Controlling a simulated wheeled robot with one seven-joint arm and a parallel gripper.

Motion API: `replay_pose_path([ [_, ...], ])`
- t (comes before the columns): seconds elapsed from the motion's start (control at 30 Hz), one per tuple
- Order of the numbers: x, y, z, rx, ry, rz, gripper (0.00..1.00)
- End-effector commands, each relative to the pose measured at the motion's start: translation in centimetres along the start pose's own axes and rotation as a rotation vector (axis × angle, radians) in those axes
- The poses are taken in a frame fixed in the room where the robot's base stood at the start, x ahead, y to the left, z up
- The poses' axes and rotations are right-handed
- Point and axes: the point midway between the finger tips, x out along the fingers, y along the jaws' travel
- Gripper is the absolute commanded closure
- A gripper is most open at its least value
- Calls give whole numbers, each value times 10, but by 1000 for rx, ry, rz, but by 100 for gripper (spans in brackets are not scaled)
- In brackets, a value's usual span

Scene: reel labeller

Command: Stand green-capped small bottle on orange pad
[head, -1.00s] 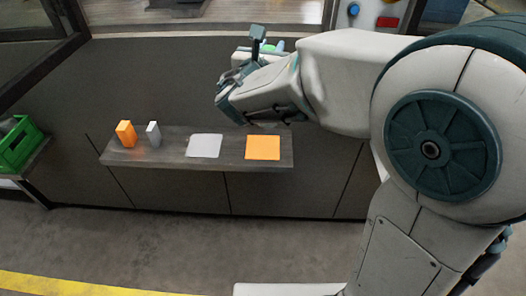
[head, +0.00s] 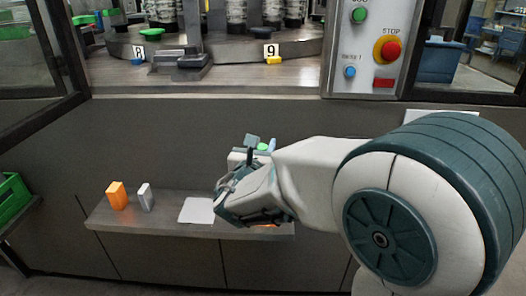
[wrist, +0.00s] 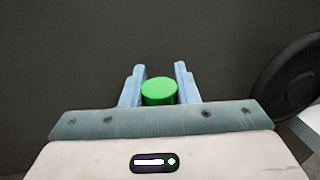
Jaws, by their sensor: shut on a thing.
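A green cap (wrist: 159,91) shows between the two pale blue fingers of my gripper (wrist: 158,86) in the wrist view; the gripper is shut on this green-capped small bottle. The bottle's body is hidden below the cap. In the head view the green cap (head: 263,147) shows at my gripper (head: 254,150), in front of the dark panel and above the shelf. The orange pad (head: 270,225) is almost wholly hidden behind my arm; only a thin orange sliver shows. I cannot tell the bottle's exact height over the pad.
The narrow grey shelf (head: 150,232) also holds an orange block (head: 117,196), a grey-white block (head: 145,197) and a white pad (head: 197,211). Above is the machine deck with a green disc (head: 151,32) and a control panel with a red stop button (head: 391,50). A green crate (head: 12,197) stands left.

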Motion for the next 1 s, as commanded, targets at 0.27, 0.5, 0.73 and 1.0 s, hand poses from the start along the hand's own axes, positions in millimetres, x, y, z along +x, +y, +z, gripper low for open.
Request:
replay_pose_path([
  [0.27, 0, 0, 0, 2, -4, 0, 100],
  [0.5, 0, 0, -4, 0, -1, 1, 51],
  [0.73, 0, 0, -4, 0, -1, 1, 51],
  [1.0, -19, 2, 1, 1, 0, 6, 51],
])
